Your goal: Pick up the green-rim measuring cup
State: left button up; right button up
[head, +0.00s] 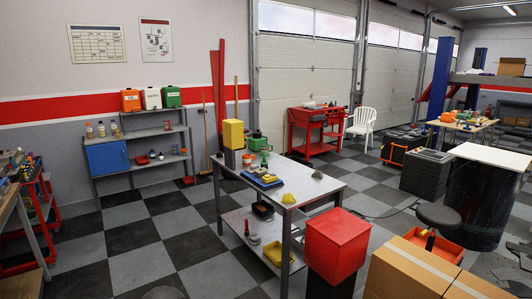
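A small green object (257,141) stands at the back of the metal workbench (310,187), just right of a tall yellow container (233,134). It may be the green-rim measuring cup, but it is too small to tell. Another small green item (265,158) is in front of it. Neither of my grippers is in view.
The workbench also holds a blue tray (262,182) with yellow parts and a yellow lump (288,198). A red box (337,240) and cardboard boxes (410,268) crowd its right front. The checkered floor (150,240) left of the bench is mostly clear.

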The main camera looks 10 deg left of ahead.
aim_at(265, 147)
jog(key=i+j+u, duration=0.4)
jog(key=i, duration=0.15)
jog(key=i+j+u, duration=0.3)
jog(key=i, duration=0.65)
jog(key=i+u, duration=0.35)
jog(key=i, duration=0.65)
